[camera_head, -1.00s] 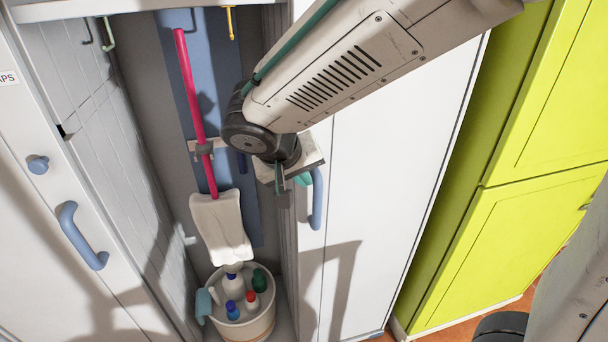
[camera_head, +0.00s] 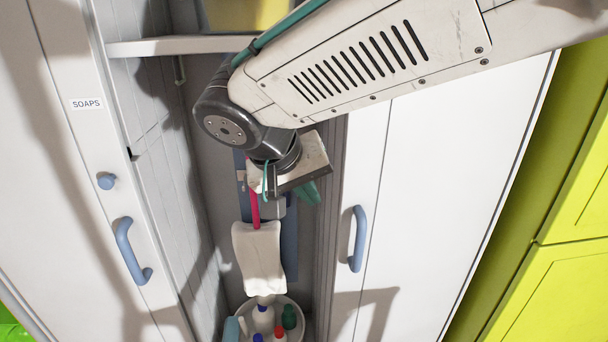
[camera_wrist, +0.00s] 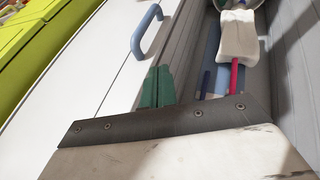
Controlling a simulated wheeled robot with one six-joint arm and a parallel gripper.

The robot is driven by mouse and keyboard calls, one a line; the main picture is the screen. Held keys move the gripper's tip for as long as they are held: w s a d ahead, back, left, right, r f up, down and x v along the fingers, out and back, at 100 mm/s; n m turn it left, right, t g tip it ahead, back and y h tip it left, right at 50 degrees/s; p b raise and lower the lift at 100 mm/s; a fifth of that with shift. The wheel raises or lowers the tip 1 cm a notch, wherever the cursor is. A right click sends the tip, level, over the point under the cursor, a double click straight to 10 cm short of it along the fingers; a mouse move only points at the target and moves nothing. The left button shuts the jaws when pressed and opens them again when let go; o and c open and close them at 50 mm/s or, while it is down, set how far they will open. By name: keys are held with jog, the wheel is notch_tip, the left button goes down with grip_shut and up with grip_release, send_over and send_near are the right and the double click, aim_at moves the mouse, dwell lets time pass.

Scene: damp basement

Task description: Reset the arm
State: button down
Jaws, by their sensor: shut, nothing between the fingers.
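My arm reaches in from the upper right in the head view. My gripper (camera_head: 306,192) hangs in front of the open cabinet, near its right edge. Its green fingers are together with nothing between them. In the wrist view the closed green fingers (camera_wrist: 157,87) show above the dark wrist plate, in front of the white door. They are apart from the door handle and the mop.
The open cabinet holds a mop with a red handle and white head (camera_head: 259,258) and a bucket (camera_head: 300,306) of bottles. A white door with a blue handle (camera_head: 358,239) stands right, and a door labelled SOAPS (camera_head: 86,104) left. Lime-green cabinets (camera_head: 565,255) are far right.

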jog(key=s+d+f+g+y, duration=0.3)
jog(key=s+d+y, duration=0.1)
jog(key=s+d, duration=1.4)
jog(key=d, duration=0.4)
jog(key=shift+s+m+y, duration=0.15)
jog(key=shift+m+y, duration=0.15)
jog(key=shift+y, duration=0.1)
